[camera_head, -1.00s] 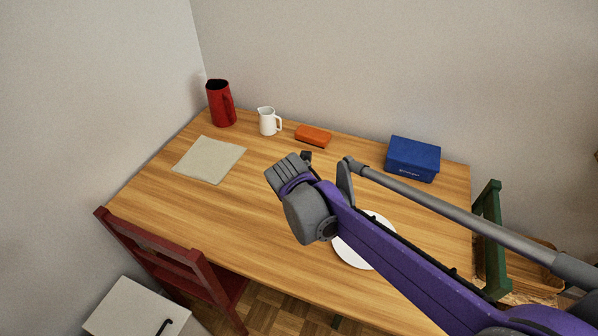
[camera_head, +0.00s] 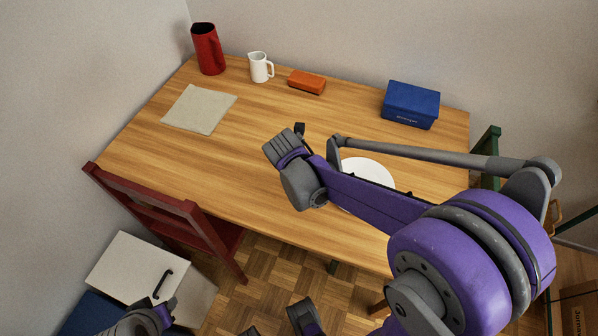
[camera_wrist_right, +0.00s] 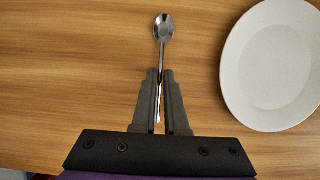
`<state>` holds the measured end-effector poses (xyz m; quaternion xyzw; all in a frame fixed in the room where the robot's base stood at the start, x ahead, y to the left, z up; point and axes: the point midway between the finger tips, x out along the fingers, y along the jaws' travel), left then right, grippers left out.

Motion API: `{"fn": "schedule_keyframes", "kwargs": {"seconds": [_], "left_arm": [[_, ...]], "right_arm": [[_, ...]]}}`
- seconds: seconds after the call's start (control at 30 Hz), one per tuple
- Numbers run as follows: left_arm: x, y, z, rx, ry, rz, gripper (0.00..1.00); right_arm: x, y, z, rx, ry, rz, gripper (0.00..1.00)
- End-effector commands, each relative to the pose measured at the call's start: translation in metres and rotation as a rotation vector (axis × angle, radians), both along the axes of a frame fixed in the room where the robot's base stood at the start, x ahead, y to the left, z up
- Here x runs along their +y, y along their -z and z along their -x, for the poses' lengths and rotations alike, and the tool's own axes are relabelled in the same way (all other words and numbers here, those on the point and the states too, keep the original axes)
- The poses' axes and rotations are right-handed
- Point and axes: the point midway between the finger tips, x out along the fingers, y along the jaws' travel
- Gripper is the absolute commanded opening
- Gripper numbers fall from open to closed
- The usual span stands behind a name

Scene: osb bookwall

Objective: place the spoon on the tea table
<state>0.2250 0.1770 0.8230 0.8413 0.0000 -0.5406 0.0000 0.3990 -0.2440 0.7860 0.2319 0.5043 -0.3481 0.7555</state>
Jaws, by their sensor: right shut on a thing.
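A metal spoon (camera_wrist_right: 163,38) shows in the right wrist view, its bowl pointing away and its handle between the fingertips. My right gripper (camera_wrist_right: 162,103) is shut on the handle. The wooden table (camera_head: 235,160) lies below; I cannot tell whether the spoon touches it. In the head view my right arm reaches over the table, and its hand hides the fingertips and spoon. Part of my left arm shows at the lower left, but its fingers are not visible.
A white plate (camera_head: 368,170) lies beside the spoon; it also shows in the wrist view (camera_wrist_right: 275,65). On the table are a beige napkin (camera_head: 200,108), red pitcher (camera_head: 207,48), white jug (camera_head: 258,68), orange box (camera_head: 306,82) and blue box (camera_head: 410,105). A red chair (camera_head: 165,215) stands in front.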

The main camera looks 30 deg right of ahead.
Motion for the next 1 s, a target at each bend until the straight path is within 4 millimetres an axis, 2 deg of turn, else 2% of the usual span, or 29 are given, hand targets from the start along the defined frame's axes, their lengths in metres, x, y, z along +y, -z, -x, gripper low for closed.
{"fn": "schedule_keyframes", "kwargs": {"seconds": [0.27, 0.3, 0.43, 0.47, 0.77, 0.87, 1.0], "left_arm": [[0.0, 0.002, 0.0, 0.001, 0.0, 0.0, 0.39], [0.0, 0.002, 0.0, 0.001, 0.0, 0.0, 0.39], [0.0, 0.002, 0.0, 0.001, 0.0, 0.0, 0.39], [0.0, 0.002, 0.0, 0.001, 0.0, 0.0, 0.39], [0.0, 0.0, 0.0, 0.0, 0.0, 0.0, 0.39], [0.0, -0.002, 0.0, -0.001, 0.0, 0.0, 0.39], [0.0, -0.008, -0.001, -0.003, 0.0, 0.0, 0.39]], "right_arm": [[0.0, 0.003, 0.0, 0.0, 0.0, 0.0, 0.0], [0.0, 0.003, 0.0, 0.0, 0.0, 0.0, 0.14], [0.0, 0.002, 0.0, 0.0, 0.0, 0.0, 0.38], [0.0, 0.002, 0.0, 0.0, 0.0, 0.0, 0.41], [0.0, 0.0, 0.0, 0.0, 0.0, 0.0, 0.41], [0.002, -0.007, 0.002, 0.0, -0.001, 0.0, 0.41], [0.009, -0.03, 0.008, 0.001, -0.002, -0.001, 0.41]]}}
